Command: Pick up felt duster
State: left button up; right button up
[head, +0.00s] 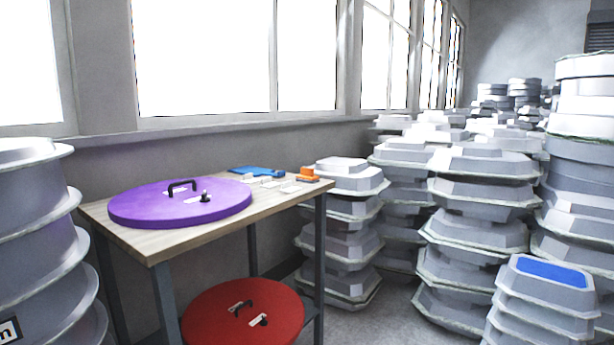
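A small orange block (308,174) sits near the back right corner of the wooden table (150,243). It looks like the felt duster, but it is too small to be sure. Neither of my grippers shows in the head view.
A large purple disc (150,206) with a black handle covers the table's left part. A flat blue item (257,171) and small white pieces (288,187) lie beside the orange block. A red disc (238,315) lies below. Stacked grey moulds (345,240) crowd the right; more stand at left (30,230).

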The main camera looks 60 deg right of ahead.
aim_at(307, 175)
jog(key=i+l, duration=0.1)
jog(key=l, duration=0.4)
jog(key=i+l+u, duration=0.1)
jog(key=l, duration=0.45)
jog(key=i+l, duration=0.1)
jog(key=l, duration=0.4)
jog(key=i+l, duration=0.1)
jog(key=l, duration=0.4)
jog(key=u, duration=0.05)
